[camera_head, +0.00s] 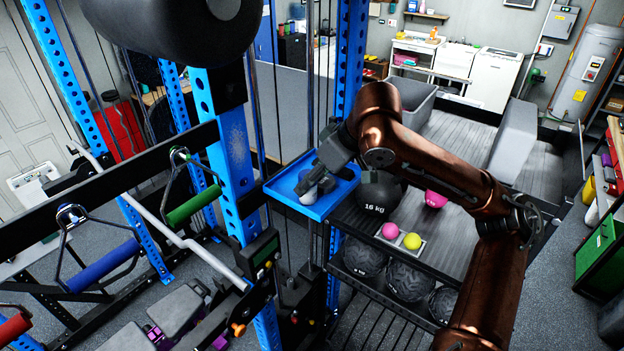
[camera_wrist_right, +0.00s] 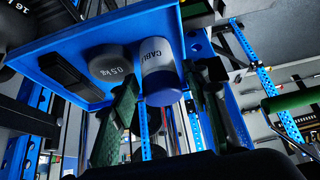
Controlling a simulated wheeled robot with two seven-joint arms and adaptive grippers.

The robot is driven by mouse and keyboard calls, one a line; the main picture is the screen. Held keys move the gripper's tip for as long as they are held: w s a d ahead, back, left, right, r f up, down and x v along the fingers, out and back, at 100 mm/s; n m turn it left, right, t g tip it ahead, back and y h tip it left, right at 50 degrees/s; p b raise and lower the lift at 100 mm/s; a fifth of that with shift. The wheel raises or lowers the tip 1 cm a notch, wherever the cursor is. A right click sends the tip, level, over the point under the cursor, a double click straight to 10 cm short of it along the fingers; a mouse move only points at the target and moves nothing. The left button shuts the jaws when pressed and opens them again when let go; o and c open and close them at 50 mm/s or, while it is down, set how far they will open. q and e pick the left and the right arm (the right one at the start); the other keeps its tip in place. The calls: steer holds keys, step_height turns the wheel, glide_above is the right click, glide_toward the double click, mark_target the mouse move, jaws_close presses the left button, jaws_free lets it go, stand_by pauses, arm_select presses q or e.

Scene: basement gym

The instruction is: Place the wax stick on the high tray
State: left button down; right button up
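Whether the stick's base touches the tray is hard to tell. In the head view my right gripper (camera_head: 318,184) reaches down over the tray (camera_head: 330,205) and covers much of it. My left gripper is not in view.
A grey 0.5 kg weight (camera_wrist_right: 110,64) and a black block (camera_wrist_right: 70,78) are on the tray beside the stick. A 16 kg ball (camera_head: 380,192) and pink (camera_head: 390,230) and yellow (camera_head: 412,241) balls sit on the rack beside it. A blue upright (camera_head: 232,150) stands left.

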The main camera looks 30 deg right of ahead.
steer(key=shift+o, duration=0.4)
steer(key=shift+r, duration=0.25)
steer(key=b+v, duration=0.2)
steer(key=v, duration=0.9)
steer(key=shift+s+d+r, duration=0.15)
steer(key=shift+s+r, duration=0.05)
steer(key=shift+r, duration=0.05)
